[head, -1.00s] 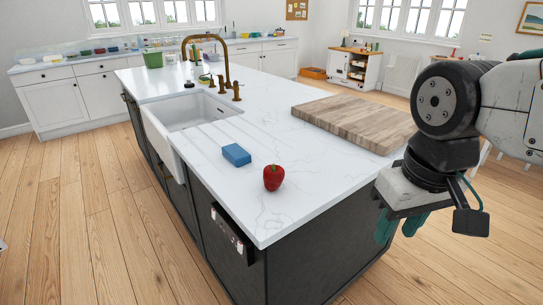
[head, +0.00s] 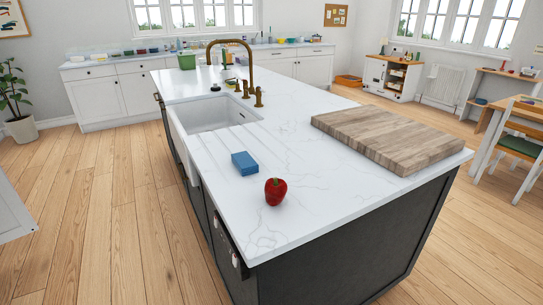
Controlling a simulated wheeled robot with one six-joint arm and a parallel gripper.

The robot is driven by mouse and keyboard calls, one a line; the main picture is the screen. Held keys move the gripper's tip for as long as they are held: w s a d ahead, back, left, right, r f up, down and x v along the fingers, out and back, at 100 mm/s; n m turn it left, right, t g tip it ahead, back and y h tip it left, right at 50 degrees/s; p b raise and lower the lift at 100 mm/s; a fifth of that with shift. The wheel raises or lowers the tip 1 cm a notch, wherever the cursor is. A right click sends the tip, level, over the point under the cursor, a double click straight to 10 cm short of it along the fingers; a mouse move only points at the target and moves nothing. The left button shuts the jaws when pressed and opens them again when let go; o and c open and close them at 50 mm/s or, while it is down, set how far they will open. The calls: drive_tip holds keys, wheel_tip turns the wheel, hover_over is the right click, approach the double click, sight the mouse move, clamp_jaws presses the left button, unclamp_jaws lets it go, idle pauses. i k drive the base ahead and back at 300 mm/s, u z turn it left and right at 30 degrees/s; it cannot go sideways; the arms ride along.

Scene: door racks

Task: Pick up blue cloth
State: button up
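A small blue block-shaped item (head: 244,163), which may be the folded blue cloth, lies on the white marble top of the kitchen island (head: 300,220). It sits near the left edge, in front of the sink. A red bell pepper (head: 275,191) stands close to it, to the right and nearer to me. My gripper and arm are not in view.
A thick wooden board (head: 390,138) lies on the island's right side. The white sink (head: 215,113) and brass tap (head: 252,70) are farther back. Wood floor (head: 100,220) is clear left of the island. A chair (head: 515,145) stands at the right.

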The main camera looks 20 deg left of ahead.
sight(243, 162)
drive_tip(key=i, duration=0.8)
drive_tip(key=u, duration=1.05)
drive_tip(key=i, duration=0.7)
drive_tip(key=u, duration=0.7)
